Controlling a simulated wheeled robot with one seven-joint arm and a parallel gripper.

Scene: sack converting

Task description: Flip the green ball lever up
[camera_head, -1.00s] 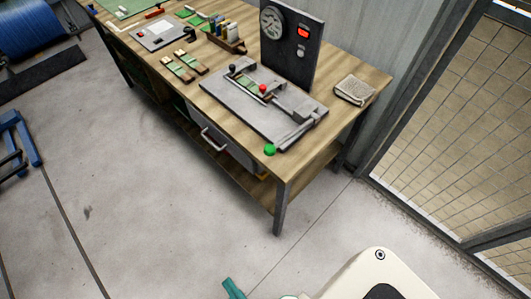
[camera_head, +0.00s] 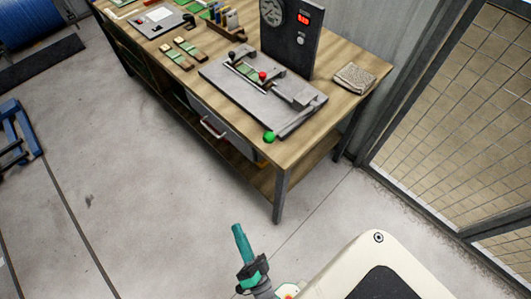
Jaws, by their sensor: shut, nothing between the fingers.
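The green ball (camera_head: 269,137) is the end of a lever at the front corner of a grey metal fixture (camera_head: 232,94) on the wooden bench. It sits low, by the bench's front edge; the lever's arm is hard to make out. A red knob (camera_head: 262,76) and a dark knob (camera_head: 232,55) also stand on the fixture. My gripper (camera_head: 237,229) has teal fingers, shut and empty. In the picture it is below the bench, over the floor, well apart from the green ball.
A dark upright panel (camera_head: 289,40) with a dial and red display stands behind the fixture. A folded cloth (camera_head: 355,79) lies at the bench's right end. The bench (camera_head: 333,113) has a drawer handle (camera_head: 212,127) at its front. A mesh fence (camera_head: 460,130) is at right; the floor before the bench is clear.

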